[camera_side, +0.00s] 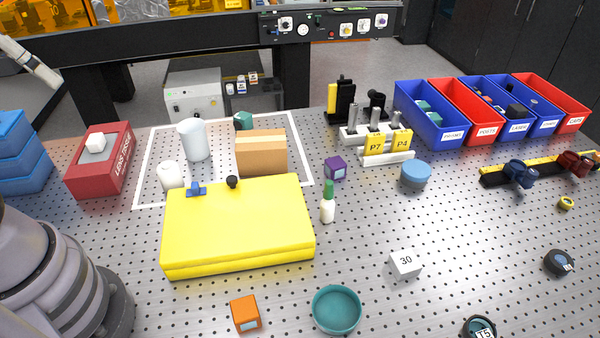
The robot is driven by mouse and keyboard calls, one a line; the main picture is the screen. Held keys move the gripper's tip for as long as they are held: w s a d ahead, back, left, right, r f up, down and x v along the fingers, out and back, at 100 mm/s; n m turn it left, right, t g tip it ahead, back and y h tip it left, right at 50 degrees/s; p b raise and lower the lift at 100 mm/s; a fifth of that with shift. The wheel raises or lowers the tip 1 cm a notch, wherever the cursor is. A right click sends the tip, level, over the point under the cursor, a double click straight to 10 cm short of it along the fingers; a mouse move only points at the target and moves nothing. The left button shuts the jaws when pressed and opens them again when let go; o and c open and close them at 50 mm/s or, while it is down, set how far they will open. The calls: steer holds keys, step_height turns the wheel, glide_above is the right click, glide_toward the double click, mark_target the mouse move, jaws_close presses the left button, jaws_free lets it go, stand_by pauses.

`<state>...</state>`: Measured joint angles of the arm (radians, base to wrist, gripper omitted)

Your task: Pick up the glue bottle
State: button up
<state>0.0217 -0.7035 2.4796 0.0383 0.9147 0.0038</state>
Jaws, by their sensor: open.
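A small white bottle with a green cap (327,209), which looks like the glue bottle, stands upright on the perforated metal table. It is just right of a large yellow case (238,228), with a narrow gap between them. Its front and cap are in plain sight. My gripper is not in view; only a grey part of my arm shows at the lower left.
A purple cube (335,168) sits behind the bottle and a cardboard box (262,153) behind the case. A teal dish (336,309), an orange cube (246,314) and a white block marked 30 (405,264) are in front.

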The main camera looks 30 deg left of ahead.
steer(key=w+d+f+m+g+y, duration=0.1)
steer(key=w+d+f+m+y, duration=0.15)
steer(key=w+m, duration=0.35)
steer(key=w+d+f+m+y, duration=0.2)
steer(key=w+f+m+y, duration=0.15)
steer(key=w, duration=0.45)
steer(key=w+d+f+m+g+y, duration=0.1)
steer(key=w+d+f+m+y, duration=0.2)
steer(key=w, duration=0.4)
steer(key=m+t+h, duration=0.1)
steer(key=m+t, duration=1.2)
steer(key=m, duration=0.5)
glide_toward(329, 186)
steer(key=x, duration=0.4)
steer(key=shift+w+r, duration=0.1)
steer(key=x, duration=0.6)
steer(key=shift+w+a, duration=0.15)
steer(key=shift+w, duration=0.2)
jaws_close()
